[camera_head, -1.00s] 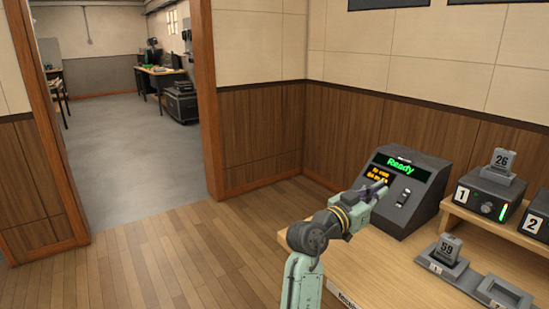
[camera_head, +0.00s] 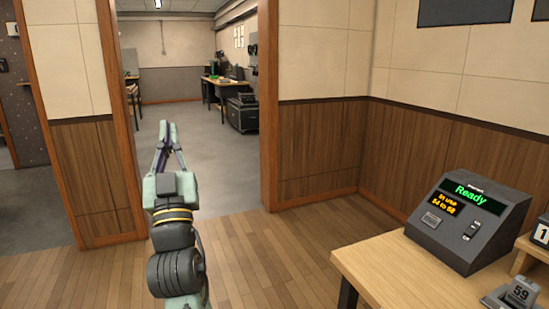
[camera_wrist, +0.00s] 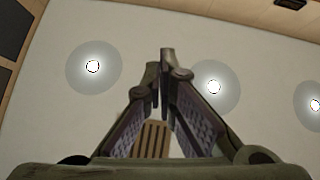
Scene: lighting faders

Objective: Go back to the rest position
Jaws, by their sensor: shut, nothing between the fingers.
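My gripper (camera_head: 171,131) points up and away in front of the doorway, at the left of the head view. Its fingers meet at the tips and hold nothing. In the wrist view my gripper (camera_wrist: 160,70) also shows its fingertips together, with the ceiling behind them. It is in open air, well left of the desk and touching nothing.
A desk (camera_head: 385,268) stands at the lower right. The open doorway (camera_head: 180,190) leads to another room. The wooden floor (camera_head: 275,255) left of the desk is clear.

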